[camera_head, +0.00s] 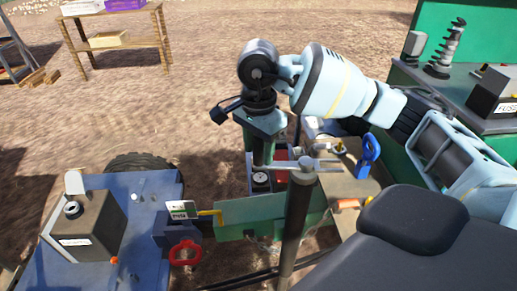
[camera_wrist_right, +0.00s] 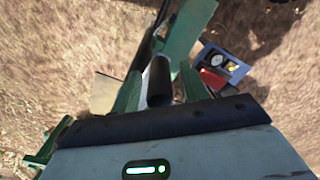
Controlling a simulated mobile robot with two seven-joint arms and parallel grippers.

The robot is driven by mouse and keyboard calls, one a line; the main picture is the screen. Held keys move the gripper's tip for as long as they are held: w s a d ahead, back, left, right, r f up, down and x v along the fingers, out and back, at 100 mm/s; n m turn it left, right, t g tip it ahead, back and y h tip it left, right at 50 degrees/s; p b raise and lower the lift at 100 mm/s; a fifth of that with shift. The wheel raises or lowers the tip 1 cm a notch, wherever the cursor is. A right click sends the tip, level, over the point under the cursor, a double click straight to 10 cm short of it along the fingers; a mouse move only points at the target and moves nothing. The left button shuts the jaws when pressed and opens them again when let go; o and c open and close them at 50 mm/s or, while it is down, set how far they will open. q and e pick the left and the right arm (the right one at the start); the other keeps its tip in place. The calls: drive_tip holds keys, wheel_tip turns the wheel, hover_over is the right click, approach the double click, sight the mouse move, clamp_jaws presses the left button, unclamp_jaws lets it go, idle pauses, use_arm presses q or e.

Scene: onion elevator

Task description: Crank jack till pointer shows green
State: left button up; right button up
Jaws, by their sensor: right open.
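The jack shows as a dark upright post (camera_head: 296,225) with a light grey crank bar (camera_head: 285,167) reaching left from its top. A dark upright crank handle (camera_head: 264,152) stands at the bar's left end. My right gripper (camera_head: 262,142) points down over this handle. In the right wrist view the dark round handle (camera_wrist_right: 160,80) lies between the spread green fingers of the gripper (camera_wrist_right: 159,90), which is open. I cannot tell whether a finger touches it. A small white and green plate (camera_head: 182,209) sits by a yellow pointer (camera_head: 211,215). My left gripper is out of view.
A box with a round dial (camera_head: 261,179) and red part stands behind the bar; the dial also shows in the right wrist view (camera_wrist_right: 217,62). A blue bench (camera_head: 145,225) with a red handle (camera_head: 185,253) is left. A green workstation (camera_head: 450,60) is right. Open soil lies behind.

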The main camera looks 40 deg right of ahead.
drive_tip(key=shift+f, duration=0.4)
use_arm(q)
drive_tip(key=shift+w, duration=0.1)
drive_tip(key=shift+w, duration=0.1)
use_arm(e)
drive_tip(key=shift+c, duration=0.5)
drive_tip(key=c, duration=0.5)
clamp_jaws()
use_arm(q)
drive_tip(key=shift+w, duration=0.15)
